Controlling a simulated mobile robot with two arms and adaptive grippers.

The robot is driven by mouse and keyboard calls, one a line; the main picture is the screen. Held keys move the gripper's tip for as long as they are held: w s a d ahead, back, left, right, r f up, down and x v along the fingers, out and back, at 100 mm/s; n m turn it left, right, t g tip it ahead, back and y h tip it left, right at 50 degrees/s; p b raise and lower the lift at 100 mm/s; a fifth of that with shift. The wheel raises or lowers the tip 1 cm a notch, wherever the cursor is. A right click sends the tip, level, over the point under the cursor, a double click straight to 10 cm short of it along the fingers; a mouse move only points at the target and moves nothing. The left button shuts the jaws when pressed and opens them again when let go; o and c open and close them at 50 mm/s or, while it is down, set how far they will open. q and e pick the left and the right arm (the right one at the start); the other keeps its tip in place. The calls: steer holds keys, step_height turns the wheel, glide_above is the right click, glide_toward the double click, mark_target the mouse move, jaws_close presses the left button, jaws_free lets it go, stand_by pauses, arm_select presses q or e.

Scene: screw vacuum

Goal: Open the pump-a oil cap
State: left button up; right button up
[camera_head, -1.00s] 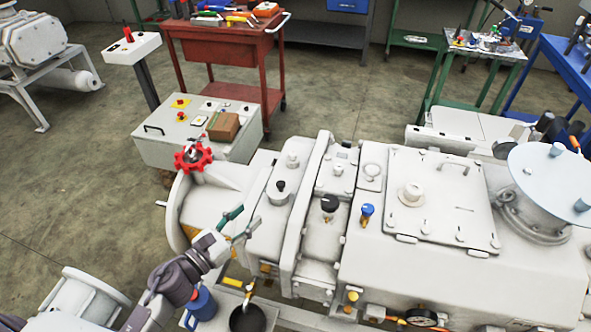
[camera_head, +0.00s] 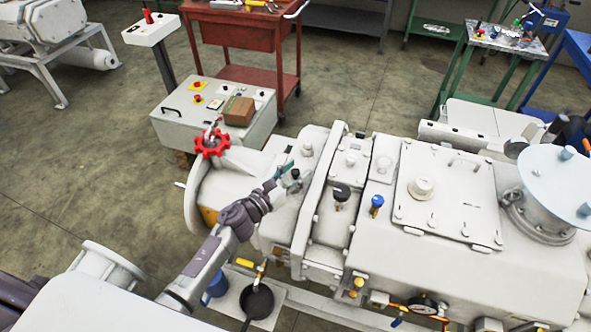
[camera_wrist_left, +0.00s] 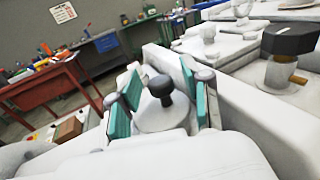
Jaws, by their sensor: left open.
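A white pump (camera_head: 450,265) fills the right half of the head view. A round white cap with a dark knob (camera_wrist_left: 161,88) stands on its top, probably the oil cap; no label is readable. My left gripper (camera_head: 288,174) is over the pump's left section. In the wrist view the left gripper's teal finger pads (camera_wrist_left: 158,97) are apart on either side of the knob, with the cap between them. I cannot tell whether they touch it. In the head view the gripper largely hides this cap. My right gripper is not in view.
A black-topped cap (camera_head: 341,193) and a blue-topped fitting (camera_head: 377,201) stand to the right on the pump. A red handwheel (camera_head: 212,143) is on the left. A control box (camera_head: 185,125) and red cart (camera_head: 245,65) stand behind. A black pan (camera_head: 257,302) is in front.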

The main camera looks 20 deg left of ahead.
arm_select(q)
steer(key=shift+c, duration=0.5)
jaws_close()
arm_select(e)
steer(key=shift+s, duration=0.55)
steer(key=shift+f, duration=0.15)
